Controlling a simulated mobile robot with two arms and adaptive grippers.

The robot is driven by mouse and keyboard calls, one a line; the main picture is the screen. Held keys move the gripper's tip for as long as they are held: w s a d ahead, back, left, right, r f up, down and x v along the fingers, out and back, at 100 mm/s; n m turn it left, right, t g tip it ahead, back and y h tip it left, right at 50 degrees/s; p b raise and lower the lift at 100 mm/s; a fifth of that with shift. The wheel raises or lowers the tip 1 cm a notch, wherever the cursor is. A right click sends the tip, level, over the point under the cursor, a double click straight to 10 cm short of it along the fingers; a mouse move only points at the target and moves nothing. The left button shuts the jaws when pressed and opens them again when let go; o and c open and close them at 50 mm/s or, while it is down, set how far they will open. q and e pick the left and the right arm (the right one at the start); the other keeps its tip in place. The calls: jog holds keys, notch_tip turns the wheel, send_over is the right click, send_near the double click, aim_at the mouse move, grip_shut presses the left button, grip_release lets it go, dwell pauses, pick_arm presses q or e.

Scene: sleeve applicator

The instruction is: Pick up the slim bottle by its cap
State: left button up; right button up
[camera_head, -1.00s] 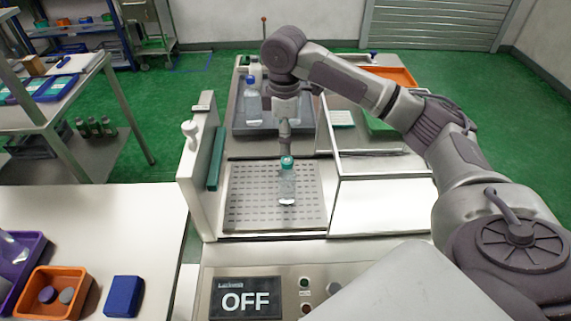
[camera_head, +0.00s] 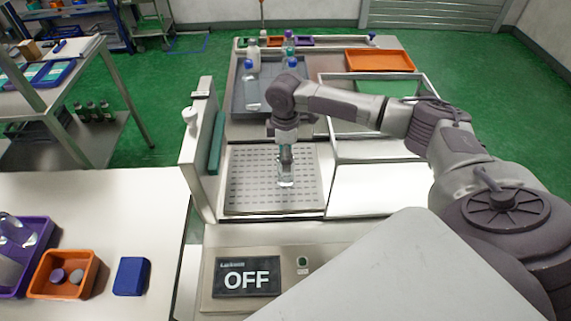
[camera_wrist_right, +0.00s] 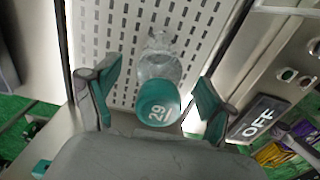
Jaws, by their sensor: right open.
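The slim bottle (camera_head: 286,180) is clear and stands on the perforated plate (camera_head: 245,190); in the head view my right gripper (camera_head: 286,158) is directly over it and hides its cap. In the right wrist view the bottle's teal cap (camera_wrist_right: 158,101) carries the number 29, and the clear body (camera_wrist_right: 160,62) shows beyond it. My right gripper (camera_wrist_right: 156,98) is open, with one teal-padded finger on each side of the cap. Gaps show between the fingers and the cap. My left gripper is not in view.
A white upright wall with a teal strip (camera_head: 216,150) stands left of the plate. A clear-sided frame (camera_head: 375,150) stands to the right. Behind are a grey tray (camera_head: 238,98) with bottles and an orange tray (camera_head: 380,60). An OFF display (camera_head: 247,278) is in front.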

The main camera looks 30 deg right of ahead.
jog(key=shift+f, duration=0.4)
jog(key=shift+c, duration=0.3)
grip_shut()
